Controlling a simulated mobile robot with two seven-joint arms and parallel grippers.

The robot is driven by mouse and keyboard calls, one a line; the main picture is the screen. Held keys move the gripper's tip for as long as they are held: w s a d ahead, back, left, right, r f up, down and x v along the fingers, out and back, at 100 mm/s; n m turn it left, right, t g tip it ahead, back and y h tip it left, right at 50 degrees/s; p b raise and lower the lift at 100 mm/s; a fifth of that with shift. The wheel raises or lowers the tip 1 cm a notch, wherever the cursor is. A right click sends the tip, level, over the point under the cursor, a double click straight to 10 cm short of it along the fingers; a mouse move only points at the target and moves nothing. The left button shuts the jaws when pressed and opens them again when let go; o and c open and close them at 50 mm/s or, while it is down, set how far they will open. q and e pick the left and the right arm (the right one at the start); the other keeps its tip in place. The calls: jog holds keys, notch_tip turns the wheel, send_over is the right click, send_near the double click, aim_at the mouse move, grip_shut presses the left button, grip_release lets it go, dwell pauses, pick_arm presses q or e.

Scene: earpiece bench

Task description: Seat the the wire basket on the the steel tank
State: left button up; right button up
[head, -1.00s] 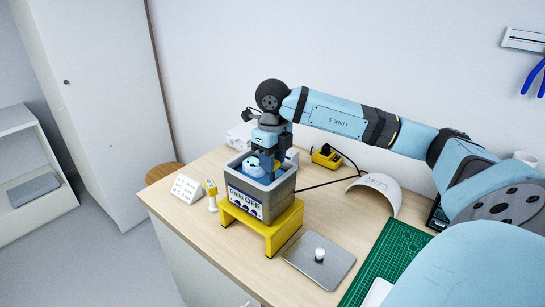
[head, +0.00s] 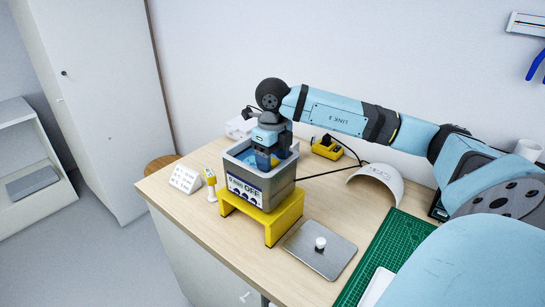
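The steel tank (head: 277,190), a grey open-topped box with a display reading OFF on its front, stands upright on a yellow stand (head: 268,224). Blue shows inside its mouth. My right gripper (head: 265,162) points down into the tank's opening from above, its fingertips below the rim. The tank wall and the gripper's own body hide the fingertips, so I cannot tell whether they hold anything. I cannot make out the wire basket; it may be hidden inside the tank under the gripper. My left gripper is not in view.
A flat steel lid with a white knob (head: 320,262) lies right of the stand. A white folded card (head: 185,178) and a small yellow-and-white bottle (head: 211,184) stand left. Behind are a yellow device (head: 327,148) and a white curved shell (head: 376,182). A green mat (head: 392,250) lies right.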

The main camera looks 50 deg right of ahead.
notch_tip(320, 180, up, 14)
dwell(0.6)
jog(key=shift+f, duration=0.15)
